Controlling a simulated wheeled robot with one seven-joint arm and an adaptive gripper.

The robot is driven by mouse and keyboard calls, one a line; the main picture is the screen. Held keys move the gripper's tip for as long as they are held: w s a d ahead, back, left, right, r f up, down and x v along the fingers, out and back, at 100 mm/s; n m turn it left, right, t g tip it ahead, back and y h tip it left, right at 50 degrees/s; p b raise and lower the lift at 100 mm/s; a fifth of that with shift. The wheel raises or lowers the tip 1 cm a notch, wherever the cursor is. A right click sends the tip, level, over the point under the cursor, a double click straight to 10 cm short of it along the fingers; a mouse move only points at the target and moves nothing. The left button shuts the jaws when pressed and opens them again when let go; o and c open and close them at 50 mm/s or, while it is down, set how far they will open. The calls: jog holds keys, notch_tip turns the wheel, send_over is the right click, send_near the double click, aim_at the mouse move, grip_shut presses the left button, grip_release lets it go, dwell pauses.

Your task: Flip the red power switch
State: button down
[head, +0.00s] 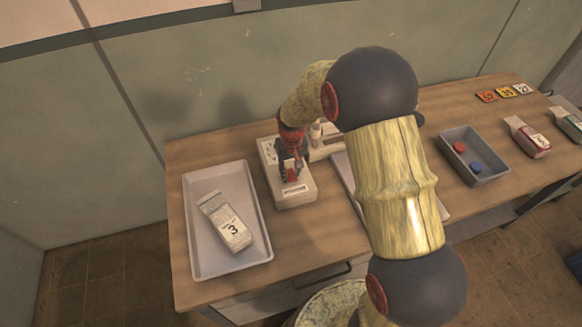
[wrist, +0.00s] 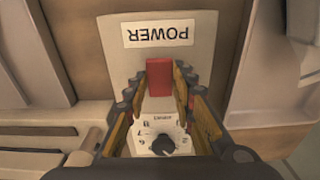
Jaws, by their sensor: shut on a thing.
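The red power switch (wrist: 159,78) shows in the wrist view on a pale control box, just below a label reading POWER (wrist: 157,34). My gripper (wrist: 163,78) has its fingers on either side of the switch and is shut on it. A dial with a dark knob (wrist: 163,144) sits on the same box, between the lower parts of my fingers. In the head view the control box (head: 295,193) stands on the wooden table, with my gripper (head: 290,172) down on its top. My fingers hide much of the switch there.
A pale tray (head: 192,243) with a white carton marked 3 (head: 226,222) lies left of the box. A grey bin (head: 482,178) with red and blue discs stands to the right. Cartons and number tags lie at the far right. A wall runs behind the table.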

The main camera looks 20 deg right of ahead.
aim_at(290, 175)
jog(key=shift+w+g+p, duration=0.15)
jog(key=shift+g+p, duration=0.15)
jog(key=shift+p, duration=0.05)
jog(key=c, duration=1.5)
grip_release()
notch_tip(290, 175, up, 12)
jog(key=shift+f, duration=0.1)
